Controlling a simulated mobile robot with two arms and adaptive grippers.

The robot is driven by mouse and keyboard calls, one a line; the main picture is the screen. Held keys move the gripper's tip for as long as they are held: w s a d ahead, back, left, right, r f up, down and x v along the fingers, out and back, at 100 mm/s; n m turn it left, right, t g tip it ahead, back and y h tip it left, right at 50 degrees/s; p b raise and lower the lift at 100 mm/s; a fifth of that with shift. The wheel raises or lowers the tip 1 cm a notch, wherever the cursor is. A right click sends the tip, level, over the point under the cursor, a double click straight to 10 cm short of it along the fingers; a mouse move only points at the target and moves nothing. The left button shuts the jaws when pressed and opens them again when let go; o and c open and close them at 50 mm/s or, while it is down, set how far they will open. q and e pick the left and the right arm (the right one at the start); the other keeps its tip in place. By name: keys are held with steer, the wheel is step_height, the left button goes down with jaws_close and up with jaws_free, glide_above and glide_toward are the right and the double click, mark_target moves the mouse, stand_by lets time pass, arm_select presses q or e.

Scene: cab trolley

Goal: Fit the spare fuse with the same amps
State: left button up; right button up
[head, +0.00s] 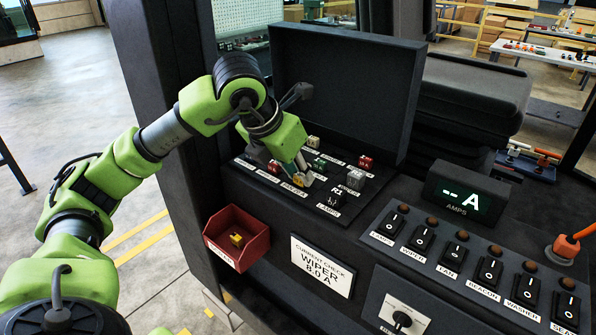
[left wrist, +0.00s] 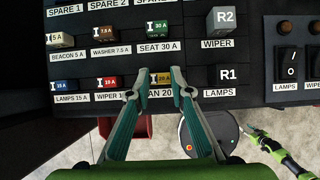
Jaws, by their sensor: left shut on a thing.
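My left gripper (left wrist: 161,88) is shut on a yellow 20 A fuse (left wrist: 163,77) at the position labelled FAN 20 on the fuse panel (left wrist: 188,64). In the head view the left gripper (head: 303,175) points down at the panel's front row, with the yellow fuse (head: 299,181) at its tips. I cannot tell whether this fuse is fully seated. Another yellow fuse (head: 236,239) lies in a red bin (head: 255,246). The spare positions are along the back row; a red fuse (head: 365,162) stands there. A green arm (left wrist: 285,150) shows small in the left wrist view; its gripper's state is unclear.
Close beside the held fuse are a red 10 A fuse (left wrist: 110,83), a green 30 A fuse (left wrist: 158,29) and relay R1 (left wrist: 228,76). The open lid (head: 340,90) stands behind the panel. A card (head: 322,265) reads WIPER 8.0 A. The amps display (head: 467,195) shows dashes.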

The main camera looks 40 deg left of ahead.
stand_by(0.3)
arm_select(q)
steer(key=o, duration=0.9)
steer(key=v, duration=1.2)
